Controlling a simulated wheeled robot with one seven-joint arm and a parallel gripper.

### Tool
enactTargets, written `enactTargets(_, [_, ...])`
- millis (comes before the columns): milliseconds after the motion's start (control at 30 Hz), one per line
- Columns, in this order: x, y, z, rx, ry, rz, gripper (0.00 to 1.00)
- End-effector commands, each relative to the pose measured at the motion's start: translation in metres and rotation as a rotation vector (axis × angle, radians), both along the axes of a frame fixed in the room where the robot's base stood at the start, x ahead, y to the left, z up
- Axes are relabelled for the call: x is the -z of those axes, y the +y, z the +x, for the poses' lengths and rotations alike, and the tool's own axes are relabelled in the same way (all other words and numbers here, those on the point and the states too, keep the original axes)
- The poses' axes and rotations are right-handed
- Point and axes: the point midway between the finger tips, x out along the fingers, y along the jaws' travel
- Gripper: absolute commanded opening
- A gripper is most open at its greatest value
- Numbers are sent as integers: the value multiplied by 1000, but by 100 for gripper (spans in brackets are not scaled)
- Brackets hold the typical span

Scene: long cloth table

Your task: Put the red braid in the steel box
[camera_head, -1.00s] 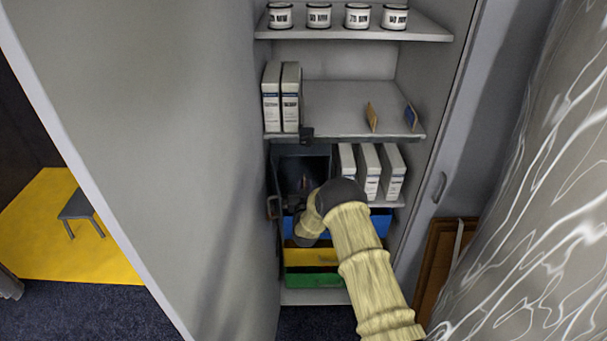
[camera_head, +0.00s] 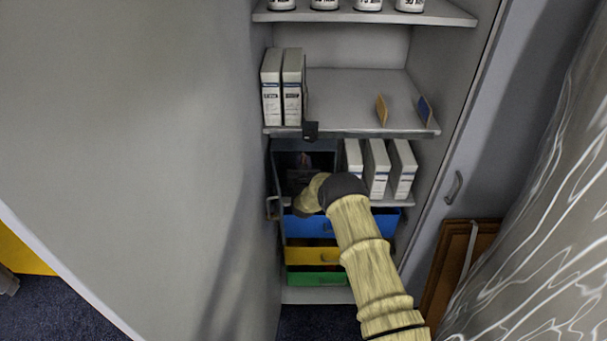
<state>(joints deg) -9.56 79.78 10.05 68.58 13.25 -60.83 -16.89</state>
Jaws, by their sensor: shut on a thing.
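The steel box (camera_head: 322,152) is dark grey and stands in the cabinet, below the middle shelf and at the left. Its raised lid has a dark latch at the top, and a handle shows at its left side. My gripper (camera_head: 300,180) is dark and sits in front of the box's dark opening, partly hidden by my wrist. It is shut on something. The red braid is not clearly visible; only a faint reddish trace shows near the gripper against the dark box. I cannot tell whether the gripper is inside the box or just above it.
White binders (camera_head: 377,168) stand right of the box. Blue (camera_head: 345,223), yellow (camera_head: 310,256) and green (camera_head: 315,279) drawers lie below it. The middle shelf (camera_head: 345,90) overhangs, holding two binders (camera_head: 281,88) and small cards. A grey cabinet door (camera_head: 150,130) stands open at left.

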Motion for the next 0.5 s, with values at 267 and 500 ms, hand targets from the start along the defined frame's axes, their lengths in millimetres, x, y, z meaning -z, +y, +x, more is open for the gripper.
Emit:
enactTargets(267, [2,-5,1,6,-3,1,0])
enactTargets(500, [19,1,0,-1,0,1,0])
